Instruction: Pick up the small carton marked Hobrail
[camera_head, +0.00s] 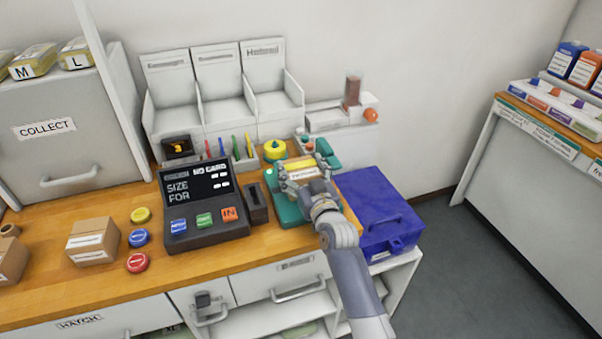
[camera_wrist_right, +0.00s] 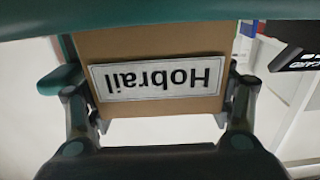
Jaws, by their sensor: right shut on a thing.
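The small carton marked Hobrail (camera_wrist_right: 150,110) is brown cardboard with a white label, upside down in the right wrist view. My right gripper (camera_wrist_right: 160,95) is shut on it, one finger at each side. In the head view the carton (camera_head: 303,172) shows small in the right gripper (camera_head: 304,178), over the teal device (camera_head: 285,208) at the counter's right end. The hand hides part of the carton, and I cannot tell whether it touches the device. My left gripper is not in view.
Left of the teal device stands a dark keypad terminal (camera_head: 203,238). A blue case (camera_head: 375,212) is at the right. Another carton (camera_head: 93,241) and several coloured round buttons are on the left counter (camera_head: 60,285). White bins (camera_head: 220,95) stand behind.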

